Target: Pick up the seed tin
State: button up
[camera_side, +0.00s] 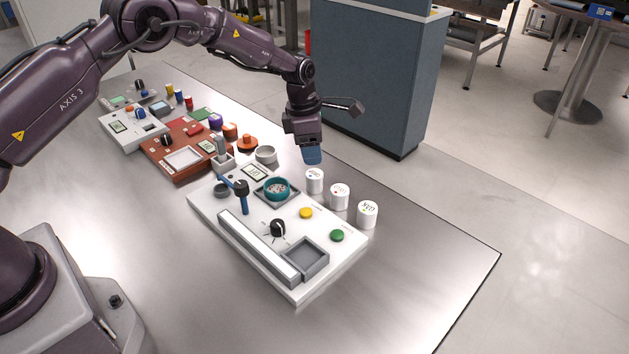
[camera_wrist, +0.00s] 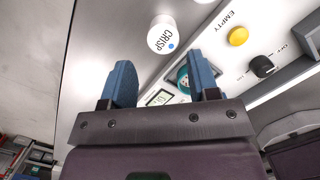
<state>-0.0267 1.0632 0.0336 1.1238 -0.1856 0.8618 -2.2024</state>
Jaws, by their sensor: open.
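Three small white lidded tins stand in a row beside the white panel's far edge: a near-gripper tin (camera_side: 314,181), a middle tin with a red mark (camera_side: 339,197) and an end tin with dark lettering (camera_side: 367,214). I cannot tell which is called the seed tin. In the wrist view, a white tin marked CRISP with a blue dot (camera_wrist: 162,36) lies just ahead of my fingertips, slightly above centre. My gripper (camera_side: 311,157) points down above the near-gripper tin, apart from it. Its two blue fingers (camera_wrist: 161,80) are open with nothing between them.
The white panel (camera_side: 210,205) carries a teal bowl of seeds (camera_side: 277,189), a blue-handled lever (camera_side: 243,195), a black knob (camera_side: 278,229), yellow and green buttons and a grey tray (camera_side: 323,262). A red-brown panel (camera_side: 160,152) stands left. The table's right end is clear.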

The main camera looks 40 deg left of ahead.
aim_at(314, 173)
notch_tip(314, 173, down, 2)
jog(key=shift+w+d+f, duration=0.1)
jog(key=shift+d+f, duration=0.2)
jog(key=shift+f, duration=2.55)
jog(key=c, duration=0.7)
